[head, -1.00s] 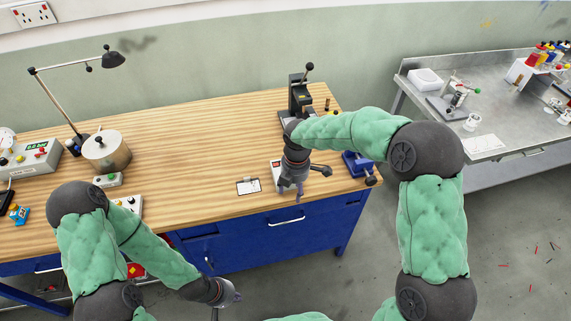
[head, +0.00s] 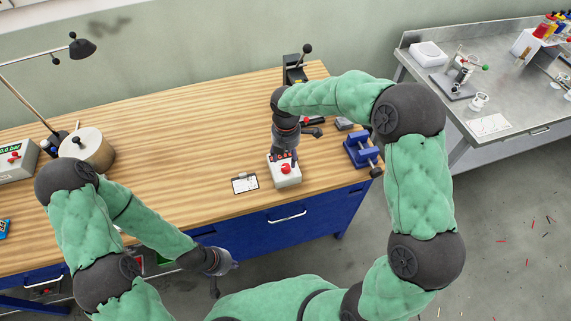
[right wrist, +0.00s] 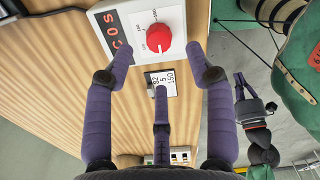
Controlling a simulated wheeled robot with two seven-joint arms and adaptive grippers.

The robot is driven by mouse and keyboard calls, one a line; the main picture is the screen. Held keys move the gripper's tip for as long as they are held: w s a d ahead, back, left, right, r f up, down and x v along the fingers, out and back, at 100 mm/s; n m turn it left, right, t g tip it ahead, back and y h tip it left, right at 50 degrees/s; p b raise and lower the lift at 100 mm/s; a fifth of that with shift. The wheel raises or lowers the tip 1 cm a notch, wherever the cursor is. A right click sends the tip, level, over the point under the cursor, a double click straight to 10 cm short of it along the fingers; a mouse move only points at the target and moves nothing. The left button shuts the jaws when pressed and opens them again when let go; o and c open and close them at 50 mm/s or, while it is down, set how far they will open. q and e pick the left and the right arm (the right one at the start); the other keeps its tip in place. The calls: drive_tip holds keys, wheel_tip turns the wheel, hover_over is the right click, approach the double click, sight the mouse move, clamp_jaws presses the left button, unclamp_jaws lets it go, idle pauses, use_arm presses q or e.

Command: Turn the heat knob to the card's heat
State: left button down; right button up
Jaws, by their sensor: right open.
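The red heat knob (head: 286,169) sits on a white box (head: 283,182) near the front edge of the wooden table. In the right wrist view the knob (right wrist: 158,38) has scale marks beside it, and the box (right wrist: 132,18) has a lit red display. My right gripper (head: 286,155) is right by the box, just behind the knob. In the right wrist view its open fingers (right wrist: 160,58) spread around the knob's near side, with nothing held. The card (head: 245,183) lies left of the box; its printed numbers are partly hidden by a finger. My left gripper (head: 224,264) is low, before the table.
A blue vise (head: 359,150) stands right of the box, and a black press (head: 293,70) stands behind. The middle of the table is clear. A steel bench (head: 480,120) stands at right.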

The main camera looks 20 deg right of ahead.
sight(286, 167)
wheel_tip(286, 167, down, 6)
drive_tip(key=shift+w+r+b, duration=0.1)
drive_tip(key=shift+b, duration=0.3)
clamp_jaws()
